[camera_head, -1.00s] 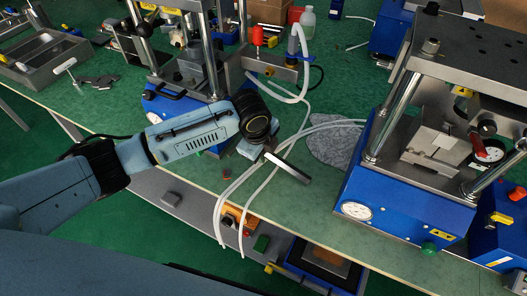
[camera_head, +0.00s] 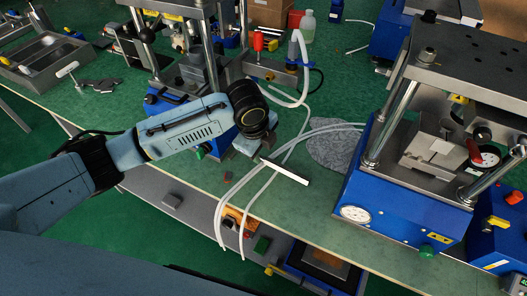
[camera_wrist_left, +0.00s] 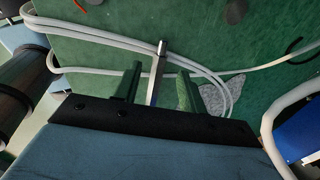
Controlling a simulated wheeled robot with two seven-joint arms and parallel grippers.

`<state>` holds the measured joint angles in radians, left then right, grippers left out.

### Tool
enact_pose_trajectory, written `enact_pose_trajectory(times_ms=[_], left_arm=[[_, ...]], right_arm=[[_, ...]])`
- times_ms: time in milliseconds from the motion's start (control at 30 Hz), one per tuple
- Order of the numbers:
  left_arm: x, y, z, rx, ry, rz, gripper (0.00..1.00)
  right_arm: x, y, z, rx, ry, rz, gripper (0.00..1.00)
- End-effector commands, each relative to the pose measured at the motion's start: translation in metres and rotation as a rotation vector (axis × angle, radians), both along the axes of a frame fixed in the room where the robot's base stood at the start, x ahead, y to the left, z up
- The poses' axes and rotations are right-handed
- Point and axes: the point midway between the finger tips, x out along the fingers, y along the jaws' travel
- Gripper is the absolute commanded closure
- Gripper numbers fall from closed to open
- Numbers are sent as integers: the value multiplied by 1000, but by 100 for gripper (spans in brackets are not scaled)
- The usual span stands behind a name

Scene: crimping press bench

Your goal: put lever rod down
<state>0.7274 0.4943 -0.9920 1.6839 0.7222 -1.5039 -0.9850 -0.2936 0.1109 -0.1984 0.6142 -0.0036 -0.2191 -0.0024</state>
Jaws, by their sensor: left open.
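The lever rod (camera_head: 287,172) is a plain straight metal bar, just beyond my left gripper (camera_head: 257,152) in the head view. It lies over the white hoses near the front of the green bench; I cannot tell whether it touches them or the bench top. In the left wrist view the rod (camera_wrist_left: 157,72) runs between the two fingers of my left gripper (camera_wrist_left: 161,88). The fingers stand apart, with a gap on each side of the rod. In the head view the fingertips are mostly hidden by the gripper's body. My right gripper is out of view.
White hoses (camera_head: 240,185) loop over the bench's front edge. A grey cloth-like patch (camera_head: 333,148) lies right of the rod. A blue press (camera_head: 395,205) stands at the right, another press (camera_head: 205,75) behind my left arm. A shelf below holds several small items.

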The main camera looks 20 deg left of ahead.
Motion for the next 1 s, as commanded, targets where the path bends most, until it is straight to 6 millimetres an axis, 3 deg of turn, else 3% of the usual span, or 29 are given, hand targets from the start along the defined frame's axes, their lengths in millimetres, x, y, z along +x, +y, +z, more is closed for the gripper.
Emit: enact_pose_trajectory(times_ms=[33,200,400,1000], left_arm=[[-2,2,15,0,-4,-2,59],[-10,4,48,0,-3,-1,59],[-16,6,71,1,-1,0,59],[-18,6,75,0,1,1,59]], right_arm=[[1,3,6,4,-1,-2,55],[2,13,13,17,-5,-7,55],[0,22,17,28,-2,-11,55],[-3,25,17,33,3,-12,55]])
